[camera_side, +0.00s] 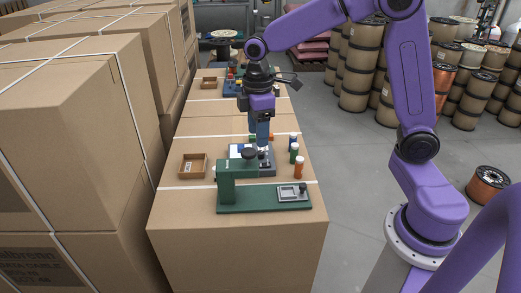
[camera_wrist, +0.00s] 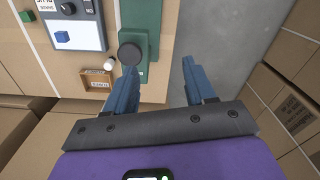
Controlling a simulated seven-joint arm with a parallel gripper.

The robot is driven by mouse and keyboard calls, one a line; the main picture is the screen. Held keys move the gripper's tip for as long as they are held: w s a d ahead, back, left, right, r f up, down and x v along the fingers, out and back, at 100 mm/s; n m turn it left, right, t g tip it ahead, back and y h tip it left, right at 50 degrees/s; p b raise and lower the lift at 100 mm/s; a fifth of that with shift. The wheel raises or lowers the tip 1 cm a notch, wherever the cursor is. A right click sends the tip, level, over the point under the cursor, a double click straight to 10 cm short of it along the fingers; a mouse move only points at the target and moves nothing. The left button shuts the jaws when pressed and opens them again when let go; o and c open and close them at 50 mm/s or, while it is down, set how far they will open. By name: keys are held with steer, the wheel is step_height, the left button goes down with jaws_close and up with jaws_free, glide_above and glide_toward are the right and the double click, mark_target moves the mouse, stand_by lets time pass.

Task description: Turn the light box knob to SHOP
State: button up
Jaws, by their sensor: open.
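The light box (camera_wrist: 92,37) is a grey-blue box at the upper left of the wrist view, with a lit white panel and a small blue cube on it. Its dark round knob (camera_wrist: 67,8) is near the top edge; the pointer setting and labels are too small to read. In the side view the light box (camera_side: 268,170) lies partly behind a green device. My gripper (camera_wrist: 160,72) is open and empty, its blue fingers spread wide. In the side view my gripper (camera_side: 262,143) points down over the light box area. In the wrist view the knob lies left of both fingers.
The green device (camera_side: 235,200) with a black round top (camera_wrist: 131,54) stands close to the gripper. Tall cartons (camera_side: 70,110) flank the left side.

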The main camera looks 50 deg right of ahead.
steer(key=w+d+f, duration=0.3)
steer(key=w+d, duration=0.6)
steer(key=w, duration=0.2)
glide_toward(260, 152)
step_height(260, 152, down, 9)
steer(key=shift+r, duration=0.1)
jaws_close()
